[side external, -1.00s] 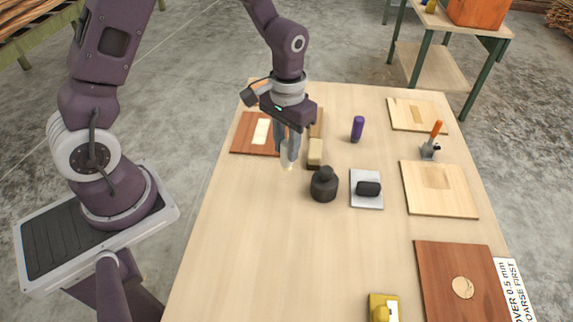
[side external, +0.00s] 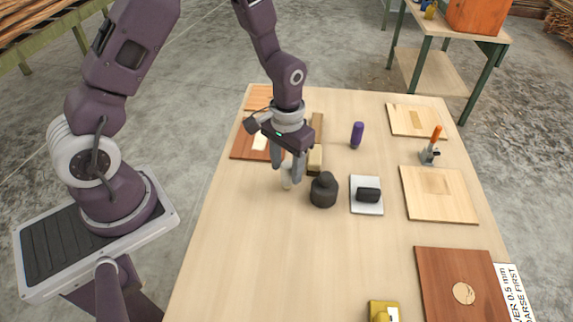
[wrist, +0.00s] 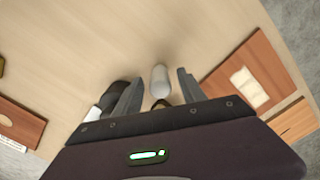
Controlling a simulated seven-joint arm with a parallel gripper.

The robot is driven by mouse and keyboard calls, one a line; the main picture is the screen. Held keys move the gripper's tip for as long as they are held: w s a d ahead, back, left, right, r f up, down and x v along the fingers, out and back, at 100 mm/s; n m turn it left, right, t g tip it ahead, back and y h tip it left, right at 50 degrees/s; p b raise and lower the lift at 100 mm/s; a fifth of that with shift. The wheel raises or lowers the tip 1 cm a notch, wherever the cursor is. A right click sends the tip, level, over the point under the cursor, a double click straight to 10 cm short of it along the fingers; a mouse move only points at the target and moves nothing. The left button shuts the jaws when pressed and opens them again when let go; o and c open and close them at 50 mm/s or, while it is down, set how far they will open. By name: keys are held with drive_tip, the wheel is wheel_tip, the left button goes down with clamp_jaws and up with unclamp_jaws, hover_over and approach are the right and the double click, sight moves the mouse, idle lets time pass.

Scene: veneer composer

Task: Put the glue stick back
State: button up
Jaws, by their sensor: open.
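A white round-ended stick (side external: 287,178) is at my gripper's fingertips, near the table surface; its lower part is hard to make out. In the wrist view the white stick (wrist: 160,79) lies between the two spread fingers, with gaps on both sides. My gripper (side external: 288,170) is open, pointing down, left of the black pot. Either could be the glue stick; I cannot tell which from the pictures. The wrist view also shows my gripper (wrist: 156,90).
A black pot (side external: 323,190) is close right of the gripper. A tan block (side external: 315,160) and a red-brown board (side external: 243,146) with a pale patch are behind. A grey plate (side external: 367,208) bears a black block. The front-left table is clear.

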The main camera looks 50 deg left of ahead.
drive_tip(key=s+r+t, duration=0.1)
drive_tip(key=s+r, duration=0.2)
drive_tip(key=r, duration=0.8)
drive_tip(key=s+r+t, duration=0.2)
drive_tip(key=s+r, duration=0.2)
drive_tip(key=r, duration=0.7)
drive_tip(key=s+r+m+t, duration=0.1)
drive_tip(key=s+r, duration=0.3)
drive_tip(key=s, duration=0.7)
drive_tip(key=shift+s+d+r+m+t, duration=0.15)
drive_tip(key=shift+s+d+m+t, duration=0.15)
drive_tip(key=shift+t, duration=0.6)
